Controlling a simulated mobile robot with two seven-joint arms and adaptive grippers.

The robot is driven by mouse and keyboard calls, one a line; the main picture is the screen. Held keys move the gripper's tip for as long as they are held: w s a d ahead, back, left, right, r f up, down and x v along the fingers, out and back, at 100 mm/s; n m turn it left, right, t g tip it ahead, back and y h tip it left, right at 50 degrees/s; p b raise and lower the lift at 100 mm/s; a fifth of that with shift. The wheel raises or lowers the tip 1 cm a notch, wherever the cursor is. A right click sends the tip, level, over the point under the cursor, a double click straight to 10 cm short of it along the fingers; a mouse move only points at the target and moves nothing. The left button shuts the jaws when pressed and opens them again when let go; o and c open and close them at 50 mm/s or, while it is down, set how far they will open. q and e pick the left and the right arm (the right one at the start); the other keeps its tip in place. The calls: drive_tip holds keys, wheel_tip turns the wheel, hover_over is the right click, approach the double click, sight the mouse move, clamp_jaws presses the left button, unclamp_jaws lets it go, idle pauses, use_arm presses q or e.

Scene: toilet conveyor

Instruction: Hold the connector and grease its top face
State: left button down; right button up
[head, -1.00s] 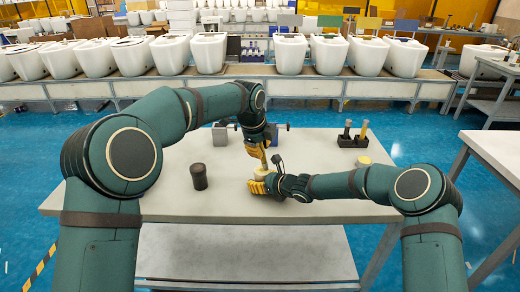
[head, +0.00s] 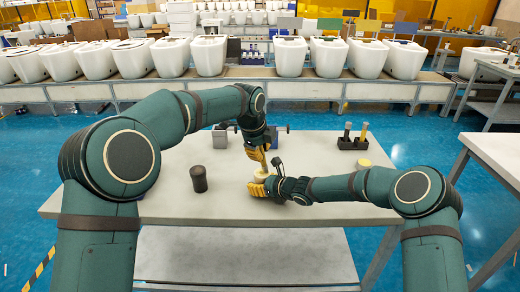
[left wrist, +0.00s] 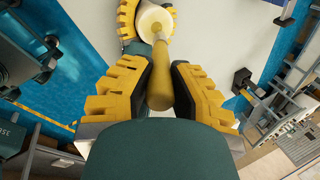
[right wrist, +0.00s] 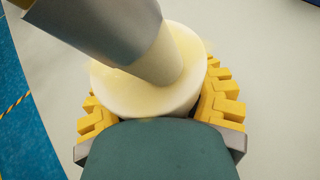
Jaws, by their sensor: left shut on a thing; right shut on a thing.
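My left gripper (head: 259,156) is shut on the yellow-brown handle of a brush (left wrist: 160,82), just above the table. The brush points down at the connector (right wrist: 150,98), a cream, round piece. In the right wrist view the grey sleeve of the brush (right wrist: 112,38) is tilted, and its lower end meets the connector's top face. A pale yellow, glossy film shows around that contact. My right gripper (head: 262,187) is shut around the connector's sides and holds it upright over the table. The brush tip is hard to make out against the cream face.
On the grey table (head: 320,205) a dark cylinder (head: 199,179) stands left. A black holder (head: 354,142) with upright tools and a yellow disc (head: 364,163) are at the right. A grey block (head: 220,137) sits behind my left gripper. The table front is clear.

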use_arm(q)
drive_tip(key=shift+s, duration=0.55)
drive_tip(key=shift+w, duration=0.7)
drive_tip(key=shift+w, duration=0.1)
drive_tip(key=shift+w, duration=0.5)
drive_tip(key=shift+s, duration=1.35)
drive_tip(key=shift+a+f, duration=0.1)
drive_tip(key=shift+a, duration=1.05)
drive_tip(key=shift+w, duration=0.2)
